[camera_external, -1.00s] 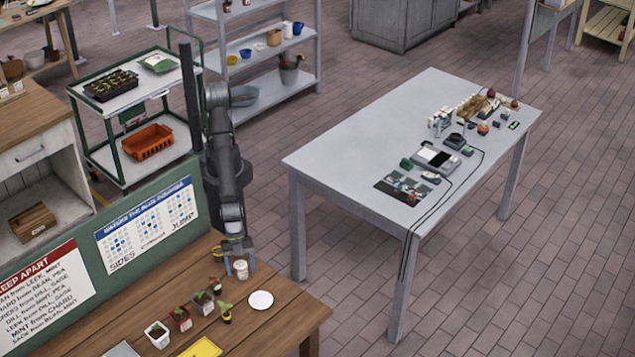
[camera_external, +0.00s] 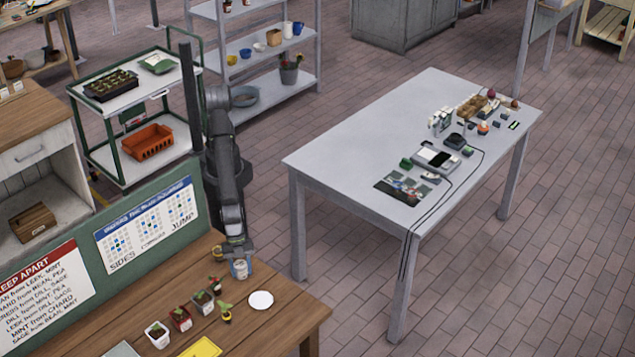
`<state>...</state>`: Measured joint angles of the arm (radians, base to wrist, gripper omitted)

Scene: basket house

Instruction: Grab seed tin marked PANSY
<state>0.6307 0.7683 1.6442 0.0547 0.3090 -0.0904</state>
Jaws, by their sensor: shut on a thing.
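A small pale tin (camera_external: 240,269) stands upright near the back edge of the wooden bench (camera_external: 285,313). The writing on it is too small to read, so I cannot tell if it says PANSY. My gripper (camera_external: 239,260) is above it, pointing down, and is shut on the tin. The fingers cover part of its upper side. I cannot tell whether the tin is touching the bench or just off it.
A white disc (camera_external: 261,300) lies in front of the tin. Several small potted seedlings (camera_external: 203,300) stand to the left, with a yellow card (camera_external: 201,348) nearby. A small yellowish item (camera_external: 217,252) sits close by on the left. A green board with a chart (camera_external: 150,222) rises behind.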

